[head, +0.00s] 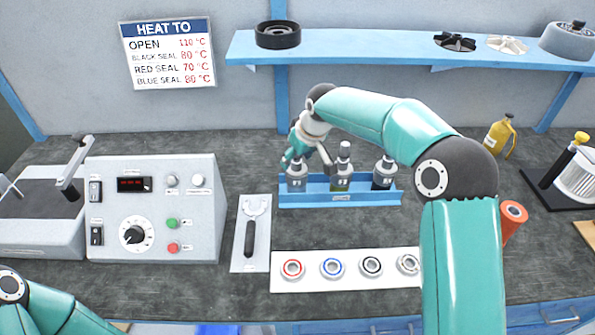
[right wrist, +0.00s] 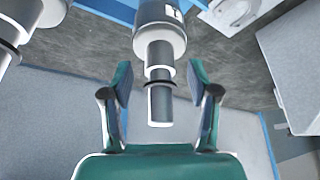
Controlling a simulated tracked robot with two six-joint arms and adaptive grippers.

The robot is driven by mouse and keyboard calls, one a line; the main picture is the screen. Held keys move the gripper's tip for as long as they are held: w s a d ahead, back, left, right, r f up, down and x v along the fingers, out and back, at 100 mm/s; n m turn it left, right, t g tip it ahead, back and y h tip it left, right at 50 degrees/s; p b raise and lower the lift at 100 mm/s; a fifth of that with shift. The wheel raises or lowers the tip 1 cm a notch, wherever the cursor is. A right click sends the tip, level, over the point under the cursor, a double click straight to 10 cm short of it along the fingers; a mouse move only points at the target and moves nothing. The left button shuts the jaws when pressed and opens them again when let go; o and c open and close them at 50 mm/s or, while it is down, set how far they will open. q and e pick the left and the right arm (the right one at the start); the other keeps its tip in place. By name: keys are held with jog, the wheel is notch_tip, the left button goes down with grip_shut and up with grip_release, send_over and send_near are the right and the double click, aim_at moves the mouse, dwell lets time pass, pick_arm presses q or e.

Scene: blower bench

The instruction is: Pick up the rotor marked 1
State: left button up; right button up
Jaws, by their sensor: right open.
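A blue rack (head: 300,198) on the bench holds three upright rotors: a left one (head: 296,184), a middle one (head: 343,168) and a right one (head: 384,172). Their number marks are too small to read. My right gripper (head: 302,158) is at the top of the left rotor. In the right wrist view its open fingers (right wrist: 161,88) stand on either side of that rotor's stepped grey shaft (right wrist: 160,60), with gaps at both sides. A white label shows on its body, only partly in view. My left gripper is out of view.
A heater box (head: 150,210) stands left of the rack. A tray with a forked tool (head: 250,235) and a white strip (head: 345,284) of several ring bearings lie in front. A yellow bottle (head: 500,136) stands at right. A blue shelf (head: 370,50) hangs above.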

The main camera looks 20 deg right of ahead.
jog(key=shift+w+f, duration=0.2)
jog(key=shift+f, duration=0.2)
jog(key=shift+c, duration=0.3)
jog(key=shift+a, duration=0.1)
grip_shut()
jog(key=shift+r, duration=0.2)
